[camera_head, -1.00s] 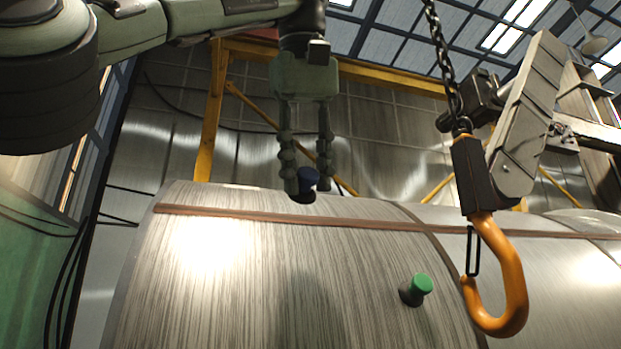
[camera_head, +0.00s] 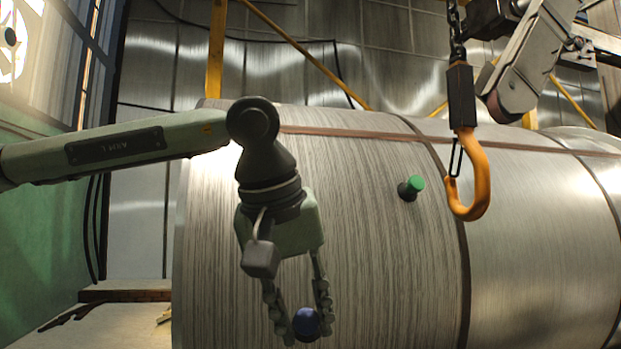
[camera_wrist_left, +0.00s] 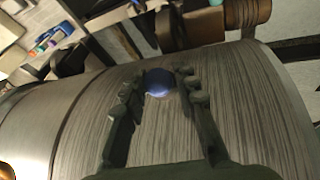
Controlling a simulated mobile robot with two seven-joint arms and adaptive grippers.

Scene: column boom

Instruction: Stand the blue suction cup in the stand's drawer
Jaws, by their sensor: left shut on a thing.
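The blue suction cup (camera_head: 306,323) is between the fingertips of my left gripper (camera_head: 304,326), low in the head view, in front of the big metal cylinder. My left gripper is shut on it and points downward. In the left wrist view the blue round top of the cup (camera_wrist_left: 159,82) shows between the two fingers; the rest of it is hidden. I cannot clearly make out the stand's drawer in either view. My right gripper is not in view.
A green-topped suction cup (camera_head: 411,188) sits on the metal cylinder (camera_head: 370,260). An orange hook (camera_head: 480,185) hangs from a chain to the right. In the left wrist view, small coloured things (camera_wrist_left: 50,42) lie near a pale surface at the upper left.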

